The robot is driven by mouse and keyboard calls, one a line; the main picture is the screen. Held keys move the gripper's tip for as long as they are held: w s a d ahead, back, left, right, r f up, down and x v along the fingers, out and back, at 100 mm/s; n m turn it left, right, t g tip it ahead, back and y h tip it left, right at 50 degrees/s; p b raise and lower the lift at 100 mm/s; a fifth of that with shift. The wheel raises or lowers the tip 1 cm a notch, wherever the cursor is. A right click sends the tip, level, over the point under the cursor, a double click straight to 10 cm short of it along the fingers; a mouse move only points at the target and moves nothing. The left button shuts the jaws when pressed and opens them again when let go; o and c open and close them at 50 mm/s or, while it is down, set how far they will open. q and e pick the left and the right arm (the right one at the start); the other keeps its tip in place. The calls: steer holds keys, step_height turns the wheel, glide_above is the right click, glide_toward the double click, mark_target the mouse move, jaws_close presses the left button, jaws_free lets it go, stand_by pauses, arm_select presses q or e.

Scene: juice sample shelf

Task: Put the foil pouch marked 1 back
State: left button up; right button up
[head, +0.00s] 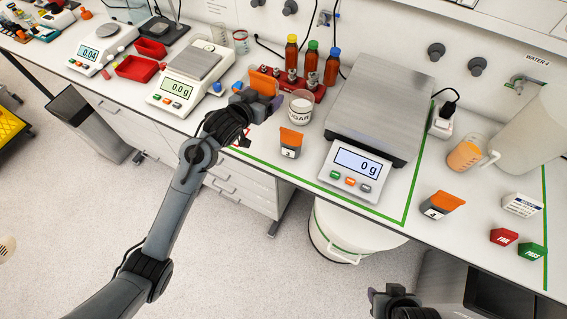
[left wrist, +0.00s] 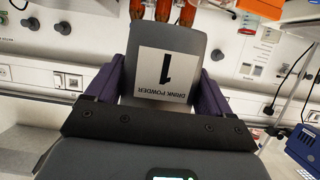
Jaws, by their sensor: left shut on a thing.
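The foil pouch marked 1 (left wrist: 165,75) is grey with a white label reading DRINK POWDER, upside down in the left wrist view. My left gripper (left wrist: 157,95) is shut on it, with a purple finger on each side. In the head view my left gripper (head: 254,103) is above the bench, left of the sugar jar; an orange part (head: 263,81) shows at its fingers. Another grey pouch with an orange top (head: 291,142) stands in front of the jar. A further such pouch (head: 442,204) is right of the large scale. My right gripper (head: 395,297) is at the bottom edge; its fingers are unclear.
The sugar jar (head: 300,106) and a red rack (head: 318,90) with several bottles are close by my left gripper. A large scale (head: 356,166) reads 0 g. A jug (head: 466,155), red block (head: 504,237) and green block (head: 532,252) are at right.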

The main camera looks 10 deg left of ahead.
arm_select(q)
steer(key=shift+s+a+f, duration=0.1)
steer(key=shift+f, duration=0.25)
steer(key=shift+w+a+f+b, duration=0.15)
steer(key=shift+w+a+b, duration=0.1)
steer(key=shift+b, duration=0.15)
steer(key=shift+w+a+f, duration=0.2)
steer(key=shift+f, duration=0.4)
steer(key=shift+w+a+f, duration=0.2)
steer(key=shift+f, duration=0.35)
steer(key=f, duration=0.7)
steer(key=f+b, duration=0.1)
steer(key=f, duration=0.2)
steer(key=shift+s+d+f, duration=0.2)
steer(key=shift+d+f, duration=0.05)
steer(key=shift+f, duration=0.05)
step_height(320, 180, down, 4)
steer(key=shift+f+b, duration=0.1)
steer(key=shift+b, duration=0.25)
arm_select(e)
steer(key=x, duration=0.3)
steer(key=shift+s+a+f, duration=0.15)
steer(key=shift+s+a, duration=0.05)
arm_select(q)
steer(key=shift+f, duration=0.1)
